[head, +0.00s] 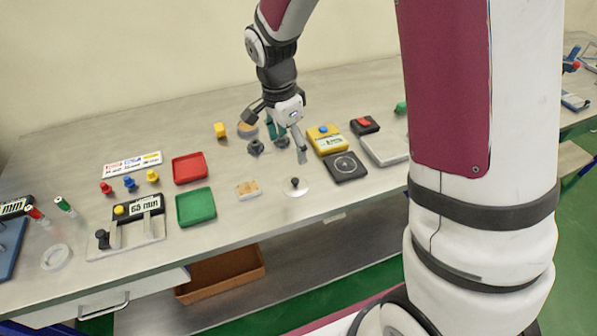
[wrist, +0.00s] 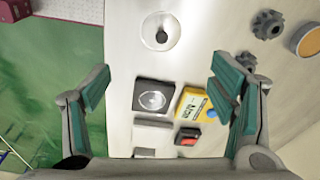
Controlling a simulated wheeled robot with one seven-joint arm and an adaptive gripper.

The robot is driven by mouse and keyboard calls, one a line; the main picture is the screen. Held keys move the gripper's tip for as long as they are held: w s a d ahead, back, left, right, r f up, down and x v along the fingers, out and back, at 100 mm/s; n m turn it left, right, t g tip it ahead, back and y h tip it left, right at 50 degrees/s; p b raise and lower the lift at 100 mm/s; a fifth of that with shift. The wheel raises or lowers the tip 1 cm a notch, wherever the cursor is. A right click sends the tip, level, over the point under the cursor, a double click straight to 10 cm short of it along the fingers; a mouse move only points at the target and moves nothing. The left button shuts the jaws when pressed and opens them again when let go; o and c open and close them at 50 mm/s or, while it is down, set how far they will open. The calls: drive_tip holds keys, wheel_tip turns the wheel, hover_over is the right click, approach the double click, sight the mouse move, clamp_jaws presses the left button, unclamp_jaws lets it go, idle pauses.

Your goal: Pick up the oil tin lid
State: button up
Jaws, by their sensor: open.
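A pale round lid with a dark knob (head: 294,187) lies near the front edge of the metal table; it also shows at the top of the wrist view (wrist: 160,31). A yellow tin (head: 324,138) with a blue round top stands farther back; it shows between my fingers in the wrist view (wrist: 192,106). No marking tells me which piece is the oil tin lid. My gripper (head: 287,146) is open and empty above the table, behind the pale lid and left of the yellow tin. Its two teal-padded fingers are spread in the wrist view (wrist: 160,84).
A black square box (head: 345,167) stands beside the yellow tin, with a red-topped black box (head: 364,125) behind. Dark gears (head: 255,147) and a round tan-topped piece (head: 248,131) are near my gripper. Red (head: 189,168) and green (head: 196,207) trays lie left. Bare table surrounds the pale lid.

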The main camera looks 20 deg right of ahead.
hover_over(295, 181)
drive_tip(key=f, duration=0.7)
drive_tip(key=shift+s+a+f+p, duration=0.1)
drive_tip(key=shift+a+f+p, duration=0.15)
drive_tip(key=shift+f+p, duration=0.15)
drive_tip(key=shift+w+d+f+p, duration=0.15)
drive_tip(key=shift+f+p, duration=0.15)
drive_tip(key=shift+f, duration=1.25)
drive_tip(key=shift+w+d+f+p, duration=0.15)
drive_tip(key=shift+f+p, duration=0.1)
drive_tip(key=shift+f, duration=1.3)
drive_tip(key=shift+a, duration=0.1)
drive_tip(key=c, duration=1.6)
drive_tip(key=shift+s, duration=0.1)
clamp_jaws()
drive_tip(key=shift+f, duration=0.1)
drive_tip(key=shift+s, duration=0.1)
